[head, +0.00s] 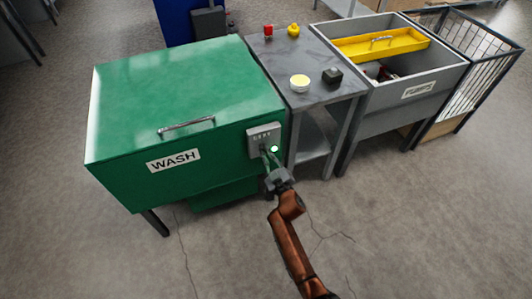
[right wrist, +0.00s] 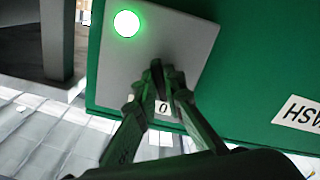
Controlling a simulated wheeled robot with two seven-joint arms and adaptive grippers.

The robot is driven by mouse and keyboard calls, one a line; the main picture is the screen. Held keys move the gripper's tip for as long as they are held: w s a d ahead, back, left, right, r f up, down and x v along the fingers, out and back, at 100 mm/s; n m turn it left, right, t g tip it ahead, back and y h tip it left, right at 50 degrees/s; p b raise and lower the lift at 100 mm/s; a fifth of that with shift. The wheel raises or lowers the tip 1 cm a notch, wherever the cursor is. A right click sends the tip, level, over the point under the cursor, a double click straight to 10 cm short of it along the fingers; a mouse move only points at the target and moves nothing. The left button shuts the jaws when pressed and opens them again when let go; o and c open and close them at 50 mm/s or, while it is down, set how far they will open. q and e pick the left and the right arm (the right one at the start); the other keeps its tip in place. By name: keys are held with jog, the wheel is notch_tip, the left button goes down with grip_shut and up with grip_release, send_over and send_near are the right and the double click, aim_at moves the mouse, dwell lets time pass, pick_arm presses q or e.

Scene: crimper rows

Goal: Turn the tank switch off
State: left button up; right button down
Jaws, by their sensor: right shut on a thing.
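The green wash tank (head: 165,95) stands on the left with its lid down and a white WASH label on its front. A grey switch box (head: 263,131) is fixed at its right front corner. A green lamp (head: 274,149) glows on the box, and it also shows lit in the right wrist view (right wrist: 126,23). My right gripper (head: 268,158) reaches up to the box. In the right wrist view its fingertips (right wrist: 158,80) are shut on the dark switch lever (right wrist: 156,64), which they mostly hide. A "0" mark (right wrist: 162,107) shows between the fingers. My left gripper is out of view.
Right of the tank, a grey table (head: 283,71) holds a red item (head: 268,31), a yellow item (head: 293,30), a pale yellow round item (head: 300,83) and a dark block (head: 332,75). Beyond are a grey bin (head: 391,98) with a yellow tray (head: 381,44) and a wire cage (head: 480,50).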

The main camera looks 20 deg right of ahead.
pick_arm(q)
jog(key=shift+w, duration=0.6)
pick_arm(e)
jog(key=c, duration=2)
grip_release()
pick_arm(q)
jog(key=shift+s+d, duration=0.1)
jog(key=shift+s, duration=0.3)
pick_arm(e)
jog(key=s, duration=1.2)
jog(key=shift+d, duration=0.15)
